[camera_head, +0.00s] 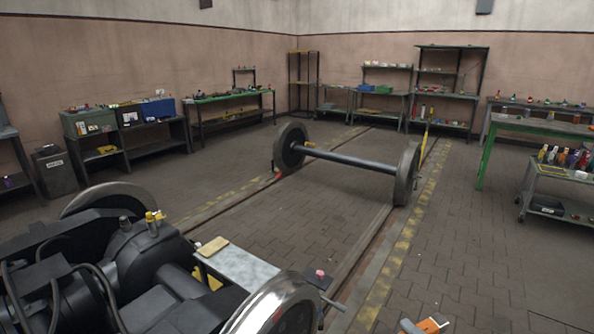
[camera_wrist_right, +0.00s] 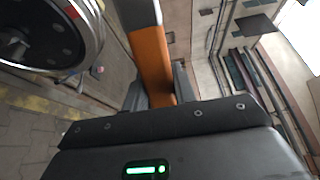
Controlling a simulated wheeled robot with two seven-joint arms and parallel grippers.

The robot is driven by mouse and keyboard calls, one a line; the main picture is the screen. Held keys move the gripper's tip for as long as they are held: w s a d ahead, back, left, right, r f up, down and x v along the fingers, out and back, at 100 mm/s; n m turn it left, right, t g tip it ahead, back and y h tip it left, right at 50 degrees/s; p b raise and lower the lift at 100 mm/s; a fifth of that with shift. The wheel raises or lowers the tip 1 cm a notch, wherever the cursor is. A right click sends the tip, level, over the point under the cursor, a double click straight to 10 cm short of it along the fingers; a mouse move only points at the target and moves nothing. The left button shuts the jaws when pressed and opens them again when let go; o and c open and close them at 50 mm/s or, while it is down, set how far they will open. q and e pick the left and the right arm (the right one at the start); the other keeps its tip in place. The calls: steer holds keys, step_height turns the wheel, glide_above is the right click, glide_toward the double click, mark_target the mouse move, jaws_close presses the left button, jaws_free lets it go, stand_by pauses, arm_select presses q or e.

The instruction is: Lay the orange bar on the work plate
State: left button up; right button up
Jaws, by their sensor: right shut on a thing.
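The orange bar (camera_wrist_right: 152,62) is held upright-looking between the fingers of my right gripper (camera_wrist_right: 160,88) in the right wrist view. A grey face of the bar shows above the orange one. In the head view, only a small orange part of the bar (camera_head: 432,325) shows at the bottom edge, beside a grey finger; the rest is cut off. The work plate (camera_head: 240,270) is a grey, flat plate on the dark bogie, left of my right gripper and apart from it. A tan block (camera_head: 212,246) lies at its far left corner. My left gripper is not in view.
The bogie (camera_head: 130,260) with large wheels fills the lower left. Its shiny near wheel (camera_head: 285,305) stands between the plate and my right gripper. A loose wheelset (camera_head: 345,158) stands on the rails behind.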

mark_target(425, 321)
stand_by(0.4)
steer(key=shift+d, duration=0.1)
steer(key=d+m+h, duration=0.1)
steer(key=w+d+r+m+t+h, duration=0.1)
steer(key=w+d+h, duration=0.1)
steer(key=h, duration=0.1)
steer(key=shift+r+m+t, duration=0.25)
steer(key=shift+m+t, duration=0.05)
steer(key=shift+m, duration=0.1)
steer(key=shift+w+d+r+m+h, duration=0.15)
steer(key=shift+m+h, duration=0.15)
steer(key=shift+h, duration=0.2)
steer(key=shift+w+r+m+h, duration=0.15)
steer(key=shift+m+h, duration=0.15)
steer(key=shift+h, duration=0.2)
steer(key=shift+w+m+t+h, duration=0.1)
steer(key=shift+m+t+h, duration=0.25)
steer(key=shift+h, duration=0.25)
steer(key=shift+a+m+h, duration=0.4)
steer(key=shift+m+h, duration=0.05)
steer(key=shift+h, duration=0.15)
steer(key=a, duration=0.2)
steer(key=shift+a+r, duration=0.4)
steer(key=shift+a, duration=0.1)
